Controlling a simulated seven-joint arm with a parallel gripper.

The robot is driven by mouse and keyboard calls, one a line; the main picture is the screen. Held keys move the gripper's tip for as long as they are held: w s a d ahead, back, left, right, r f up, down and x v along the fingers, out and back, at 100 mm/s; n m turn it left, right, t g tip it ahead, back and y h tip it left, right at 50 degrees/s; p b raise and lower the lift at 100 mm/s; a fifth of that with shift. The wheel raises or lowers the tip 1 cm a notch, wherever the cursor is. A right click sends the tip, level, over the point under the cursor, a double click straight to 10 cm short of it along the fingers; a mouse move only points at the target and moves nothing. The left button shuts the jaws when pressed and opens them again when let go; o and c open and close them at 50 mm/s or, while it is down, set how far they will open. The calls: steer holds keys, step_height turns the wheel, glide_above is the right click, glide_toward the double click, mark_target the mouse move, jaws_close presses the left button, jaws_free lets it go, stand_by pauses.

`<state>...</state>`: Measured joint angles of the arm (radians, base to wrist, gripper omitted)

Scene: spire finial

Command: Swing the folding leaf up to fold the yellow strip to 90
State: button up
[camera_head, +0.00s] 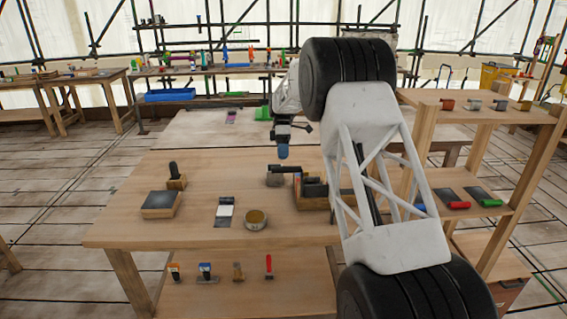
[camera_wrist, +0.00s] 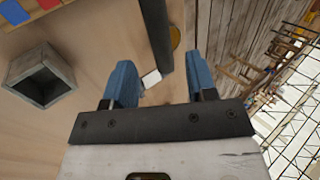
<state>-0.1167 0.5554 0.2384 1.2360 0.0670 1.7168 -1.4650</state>
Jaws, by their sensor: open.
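My gripper (camera_head: 283,152) is above the far part of the front workbench, its blue fingertips pointing down. In the wrist view my gripper (camera_wrist: 160,82) has its two blue fingers wide apart, with nothing held between them. A dark straight bar (camera_wrist: 155,35) runs down the picture between the fingers; I cannot tell what it belongs to. I cannot make out the folding leaf or the yellow strip for certain in either view. A small grey block-like holder (camera_head: 275,179) stands on the bench below my gripper. An open-topped grey box (camera_wrist: 40,76) shows left of the fingers in the wrist view.
The workbench (camera_head: 130,225) also bears a slate-topped box (camera_head: 160,203), a wooden block with a black knob (camera_head: 176,183), a white-and-dark flat piece (camera_head: 224,213), a round tin (camera_head: 256,221) and a wooden tray (camera_head: 313,203). Shelves (camera_head: 450,185) stand at right.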

steer(key=shift+v, duration=1)
steer(key=shift+c, duration=0.5)
steer(key=shift+w, duration=0.1)
steer(key=c, duration=0.5)
steer(key=shift+r+m, duration=0.1)
steer(key=shift+m, duration=0.5)
jaws_close()
steer(key=w+r+m+t, duration=0.1)
steer(key=w+r+m, duration=0.1)
steer(key=m, duration=1.5)
steer(key=w+r+m+t, duration=0.2)
steer(key=w+m, duration=0.2)
steer(key=m, duration=1.3)
steer(key=shift+r+m, duration=0.4)
